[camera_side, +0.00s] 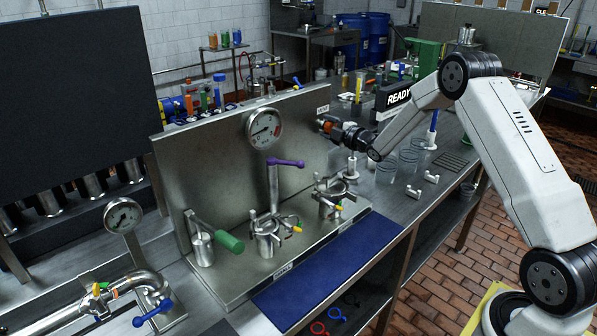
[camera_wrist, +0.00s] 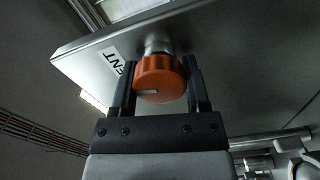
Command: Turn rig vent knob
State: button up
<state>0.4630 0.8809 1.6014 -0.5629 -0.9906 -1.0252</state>
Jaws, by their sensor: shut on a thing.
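The vent knob is an orange ribbed knob (camera_wrist: 159,80) with a pale pointer line on its face. It sits on a short metal stem at the panel's edge, beside a white label (camera_wrist: 115,63) that reads "ENT" in the wrist view. My gripper (camera_wrist: 158,85) has one finger on each side of the knob and is shut on it. In the side view my gripper (camera_side: 328,126) reaches the upper right corner of the steel panel (camera_side: 215,150), below the "VENT" label (camera_side: 322,109). The knob (camera_side: 327,125) is partly hidden there by my gripper.
A round gauge (camera_side: 264,128) is on the panel. Below stand a purple-handled valve (camera_side: 286,163), a green-handled valve (camera_side: 230,241) and metal clamped fittings. A blue mat (camera_side: 320,272) lies in front. Glass beakers (camera_side: 387,170) stand under my arm.

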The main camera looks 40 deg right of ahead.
dwell(0.4)
jog(key=o, duration=1.3)
jog(key=shift+s, duration=0.1)
jog(key=shift+s, duration=3.8)
jog(key=s+a+f+m+g+h, duration=0.1)
jog(key=s+a+m+g, duration=0.2)
jog(key=a+m, duration=0.15)
jog(key=s+a+f+m+g, duration=0.1)
jog(key=s+a+m+g, duration=0.25)
jog(key=a, duration=0.25)
jog(key=s+a+f+m+g, duration=0.1)
jog(key=s+a+m+g, duration=0.1)
jog(key=s, duration=0.4)
jog(key=s+a+f+m+g, duration=0.1)
jog(key=s+a+m+g, duration=0.2)
jog(key=s, duration=0.4)
jog(key=s+a+f+m+g+y, duration=0.1)
jog(key=s+a+m+g, duration=0.1)
jog(key=s+a+g, duration=0.2)
jog(key=shift+s+a+f+m, duration=0.15)
jog(key=shift+s+a+m, duration=0.15)
jog(key=shift+s+a, duration=1)
